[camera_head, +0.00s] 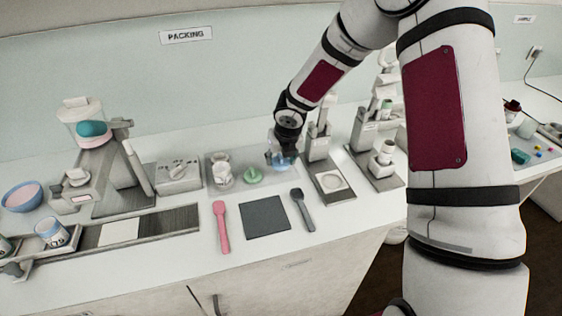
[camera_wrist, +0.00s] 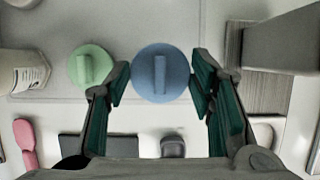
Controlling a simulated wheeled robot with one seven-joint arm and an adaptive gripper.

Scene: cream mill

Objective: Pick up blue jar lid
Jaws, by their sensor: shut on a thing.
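The blue jar lid (camera_wrist: 161,73) is round with a raised bar-shaped handle on top. In the wrist view it sits between the two dark green-padded fingers of my gripper (camera_wrist: 160,66), which is shut on it. In the head view the blue lid (camera_head: 281,161) shows under my gripper (camera_head: 283,147), over the right part of the grey tray (camera_head: 228,183). I cannot tell whether it touches the tray. The fingers partly hide it there.
A green lid (camera_wrist: 91,66) lies close to the left finger. A white jar (camera_head: 222,176) stands farther left. A pink spatula (camera_head: 222,228), a dark square mat (camera_head: 265,217) and a dark spatula (camera_head: 303,210) lie in front. A grey machine (camera_head: 325,172) stands just right.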

